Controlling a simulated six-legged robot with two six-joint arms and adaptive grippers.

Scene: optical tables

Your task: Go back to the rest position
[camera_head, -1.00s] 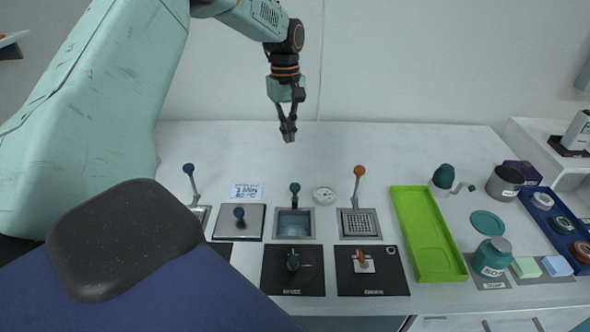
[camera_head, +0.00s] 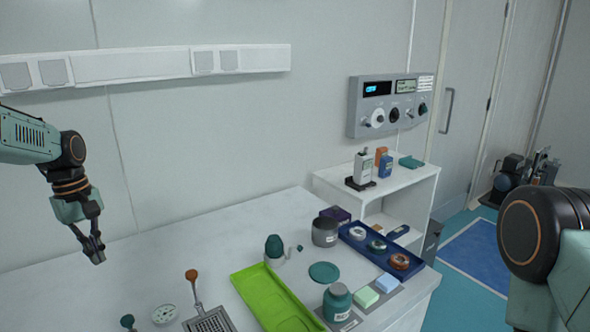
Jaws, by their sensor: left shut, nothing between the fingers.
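My left gripper (camera_head: 97,254) hangs from its arm at the left of the head view. Its fingers point down and are shut with nothing between them, in the air above the white table (camera_head: 150,262). It touches nothing that I can see. Part of my right arm shows at the right edge; its gripper is out of the picture.
A white shelf (camera_head: 410,182) and a wall control panel (camera_head: 390,103) stand beyond. Floor is open at right.

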